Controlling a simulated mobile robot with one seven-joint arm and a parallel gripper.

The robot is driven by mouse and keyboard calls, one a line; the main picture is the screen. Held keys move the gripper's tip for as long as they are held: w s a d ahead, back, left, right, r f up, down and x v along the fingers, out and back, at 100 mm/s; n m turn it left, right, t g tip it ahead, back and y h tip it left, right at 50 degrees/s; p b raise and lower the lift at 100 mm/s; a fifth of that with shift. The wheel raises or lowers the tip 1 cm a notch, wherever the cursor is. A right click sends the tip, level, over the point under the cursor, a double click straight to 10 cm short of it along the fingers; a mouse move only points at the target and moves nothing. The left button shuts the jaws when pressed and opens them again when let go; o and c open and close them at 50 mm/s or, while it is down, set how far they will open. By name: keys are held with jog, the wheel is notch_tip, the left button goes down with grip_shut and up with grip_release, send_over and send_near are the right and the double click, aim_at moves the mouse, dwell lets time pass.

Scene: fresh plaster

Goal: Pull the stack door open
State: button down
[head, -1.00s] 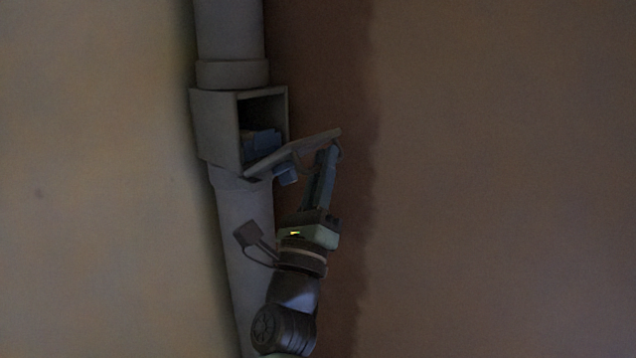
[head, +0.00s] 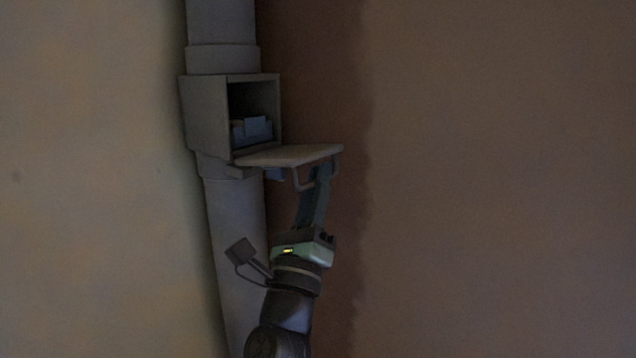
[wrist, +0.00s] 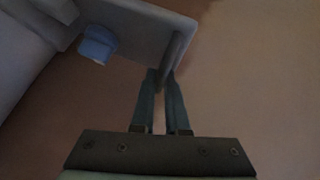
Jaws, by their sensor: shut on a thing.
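The stack door (head: 290,155) is a grey flap hinged at the bottom of a square box (head: 205,118) on a vertical pipe. It is folded down and out to about level, and the box's front is open. A bar handle (head: 303,185) hangs under the door. My gripper (head: 322,175) reaches up from below and is shut on the handle near the door's outer edge. In the wrist view my gripper's fingers (wrist: 160,80) meet at the handle (wrist: 177,55), beside the door's underside (wrist: 140,28). The exact grip is partly hidden by the fingers.
Bluish pieces (head: 252,130) lie inside the open box. A small blue part (wrist: 97,44) shows under the door in the wrist view. The grey pipe (head: 232,240) runs down behind my arm. A plain brown wall (head: 500,180) leaves clear room at right.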

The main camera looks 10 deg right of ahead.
jog(key=shift+w+a, duration=0.1)
jog(key=shift+a, duration=0.1)
jog(key=c, duration=1.2)
grip_release()
jog(key=shift+f, duration=0.1)
jog(key=p+v, duration=0.4)
jog(key=v, duration=0.9)
